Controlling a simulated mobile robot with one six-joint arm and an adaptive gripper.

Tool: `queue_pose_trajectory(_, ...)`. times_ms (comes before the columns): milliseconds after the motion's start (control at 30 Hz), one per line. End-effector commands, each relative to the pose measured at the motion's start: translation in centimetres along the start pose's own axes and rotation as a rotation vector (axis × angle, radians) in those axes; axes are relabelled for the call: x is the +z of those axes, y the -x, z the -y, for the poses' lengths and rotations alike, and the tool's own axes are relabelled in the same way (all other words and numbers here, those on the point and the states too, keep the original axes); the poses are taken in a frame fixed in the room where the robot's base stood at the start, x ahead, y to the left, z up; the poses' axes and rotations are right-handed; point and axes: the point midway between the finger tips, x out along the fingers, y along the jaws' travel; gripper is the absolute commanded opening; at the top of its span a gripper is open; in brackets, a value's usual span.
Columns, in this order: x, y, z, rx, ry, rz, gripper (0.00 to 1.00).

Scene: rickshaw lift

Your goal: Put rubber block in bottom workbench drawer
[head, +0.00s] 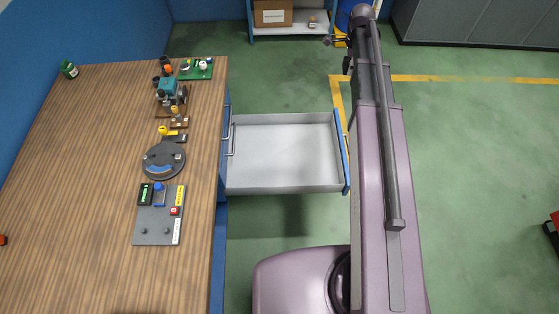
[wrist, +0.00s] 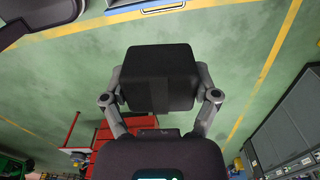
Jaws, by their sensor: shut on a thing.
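The rubber block (wrist: 158,77) is a black, rounded cube in the wrist view. My gripper (wrist: 159,85) is shut on it, with a finger on each side, and holds it above the green floor. In the head view my arm stretches to the far right of the workbench and the gripper's jaws and the block cannot be made out. The workbench (head: 105,220) has a brown wood top at the left. One workbench drawer (head: 285,152) is pulled out to the right; it is grey with a blue front and looks empty. Whether it is the bottom one cannot be told.
Fixtures, including a round grey plate (head: 163,161) and a control panel (head: 158,213), stand on the workbench. A shelf with a cardboard box (head: 273,13) is at the back. Grey cabinets (head: 475,25) stand at the back right. Green floor right of my arm is mostly clear.

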Motion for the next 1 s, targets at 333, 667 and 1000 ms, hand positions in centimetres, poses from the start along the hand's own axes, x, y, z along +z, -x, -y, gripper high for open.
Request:
queue_pose_trajectory(333,1.2,-7.0,-1.1,0.0,0.014,0.0,0.26)
queue_pose_trajectory(667,2.5,-12.6,-2.2,0.0,0.028,0.0,0.26)
queue_pose_trajectory(1000,3.5,-18.3,-3.2,0.0,0.041,0.0,0.26)
